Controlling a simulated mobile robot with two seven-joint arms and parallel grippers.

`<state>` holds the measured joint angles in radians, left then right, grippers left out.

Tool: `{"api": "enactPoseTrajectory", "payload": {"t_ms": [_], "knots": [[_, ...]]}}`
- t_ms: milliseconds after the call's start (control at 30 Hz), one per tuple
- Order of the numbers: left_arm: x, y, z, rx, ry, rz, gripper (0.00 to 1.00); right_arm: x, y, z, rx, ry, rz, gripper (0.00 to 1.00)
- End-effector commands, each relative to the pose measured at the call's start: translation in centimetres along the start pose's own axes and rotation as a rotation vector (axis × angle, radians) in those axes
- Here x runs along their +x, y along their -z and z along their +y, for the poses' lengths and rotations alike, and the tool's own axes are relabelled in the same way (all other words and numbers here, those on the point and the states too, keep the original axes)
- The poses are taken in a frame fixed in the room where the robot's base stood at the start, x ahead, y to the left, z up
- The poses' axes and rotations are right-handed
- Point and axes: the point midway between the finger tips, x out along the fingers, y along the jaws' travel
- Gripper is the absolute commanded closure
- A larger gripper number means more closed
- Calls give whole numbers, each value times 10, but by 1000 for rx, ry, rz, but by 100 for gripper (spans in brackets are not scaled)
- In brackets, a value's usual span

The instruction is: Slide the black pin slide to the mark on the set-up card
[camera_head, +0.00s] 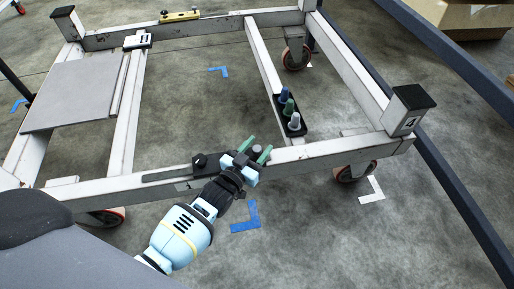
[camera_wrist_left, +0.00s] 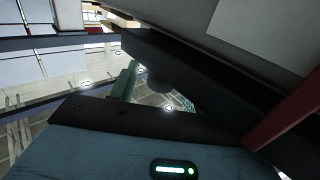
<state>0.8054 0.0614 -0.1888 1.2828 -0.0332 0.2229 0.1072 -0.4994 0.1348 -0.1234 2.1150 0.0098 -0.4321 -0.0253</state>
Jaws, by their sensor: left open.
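A black slide plate (camera_head: 212,161) lies on the trolley's front rail, with a round black knob (camera_head: 199,160) at its left end. My left gripper (camera_head: 256,149) is over this rail, to the right of that knob. Its two green fingers stand apart, with a dark grey round pin top between them; I cannot tell whether they touch it. In the left wrist view, the green fingers (camera_wrist_left: 150,91) show beside a dark rounded part. A small white card with black print (camera_head: 138,40), perhaps the set-up card, lies on the back left; its mark is unreadable. My right gripper is not in view.
A dark strip (camera_head: 166,175) runs along the front rail left of the slide. A black holder with blue, green and white pegs (camera_head: 289,110) sits on the cross rail. A grey panel (camera_head: 75,95) covers the trolley's left side. A corner post marked 4 (camera_head: 408,112) stands right.

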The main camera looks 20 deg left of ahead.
Motion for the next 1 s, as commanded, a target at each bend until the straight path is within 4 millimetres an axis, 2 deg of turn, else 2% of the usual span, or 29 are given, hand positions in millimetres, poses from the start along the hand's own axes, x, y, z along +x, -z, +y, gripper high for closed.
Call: {"api": "enactPoseTrajectory", "payload": {"t_ms": [33, 400, 567, 667, 1000], "knots": [[0, 0, 0, 0, 0, 0, 53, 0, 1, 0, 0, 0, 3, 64], [0, 0, 0, 0, 0, 0, 100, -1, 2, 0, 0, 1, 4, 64], [-1, 0, 0, 0, 0, 0, 100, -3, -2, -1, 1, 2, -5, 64], [-7, 1, -8, 3, 1, 0, 100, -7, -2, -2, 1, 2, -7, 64], [-74, 1, -74, 6, 1, -5, 100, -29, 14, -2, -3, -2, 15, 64]]}}
